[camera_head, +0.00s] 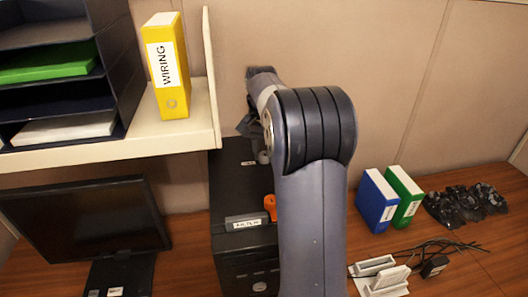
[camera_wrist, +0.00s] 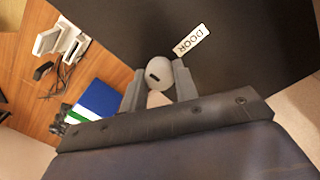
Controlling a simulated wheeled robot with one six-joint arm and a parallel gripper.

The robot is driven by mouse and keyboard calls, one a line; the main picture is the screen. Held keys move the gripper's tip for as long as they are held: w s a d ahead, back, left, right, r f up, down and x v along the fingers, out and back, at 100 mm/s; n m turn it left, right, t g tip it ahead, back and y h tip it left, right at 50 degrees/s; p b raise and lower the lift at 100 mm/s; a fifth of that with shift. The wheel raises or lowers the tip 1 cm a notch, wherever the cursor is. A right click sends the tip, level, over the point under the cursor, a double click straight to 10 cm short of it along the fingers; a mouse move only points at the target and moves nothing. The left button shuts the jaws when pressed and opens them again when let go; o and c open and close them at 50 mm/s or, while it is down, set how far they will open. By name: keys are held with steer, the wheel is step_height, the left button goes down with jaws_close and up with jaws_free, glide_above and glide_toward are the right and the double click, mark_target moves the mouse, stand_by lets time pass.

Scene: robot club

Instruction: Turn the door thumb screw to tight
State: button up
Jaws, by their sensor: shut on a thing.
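The door thumb screw (camera_wrist: 159,70) is a pale grey round knob with a short dark mark on its top. It stands on a black cabinet (camera_head: 232,185), beside a white DOOR label (camera_wrist: 190,40) in the wrist view. My gripper (camera_wrist: 158,80) has one grey finger on each side of the knob and is shut on it. In the head view my arm covers most of the gripper and the screw's surroundings. The label's small print there is too blurred to read.
An orange knob (camera_head: 270,206) sits on the cabinet near another white label (camera_head: 246,222). A shelf (camera_head: 120,150) with a yellow WIRING binder (camera_head: 172,90) is at left, above a monitor (camera_head: 80,225). Blue (camera_head: 376,205) and green (camera_head: 405,200) binders stand right of my arm.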

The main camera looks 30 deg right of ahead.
mark_target(263, 153)
steer(key=shift+m, duration=0.7)
steer(key=o, duration=1)
steer(key=shift+c, duration=0.2)
steer(key=shift+r, duration=0.1)
step_height(263, 153, up, 11)
steer(key=shift+f+b, duration=0.2)
steer(key=shift+b, duration=0.15)
steer(key=shift+w+a, duration=0.1)
steer(key=shift+w, duration=0.05)
step_height(263, 153, down, 11)
steer(key=shift+r+p, duration=0.1)
steer(key=shift+p, duration=0.25)
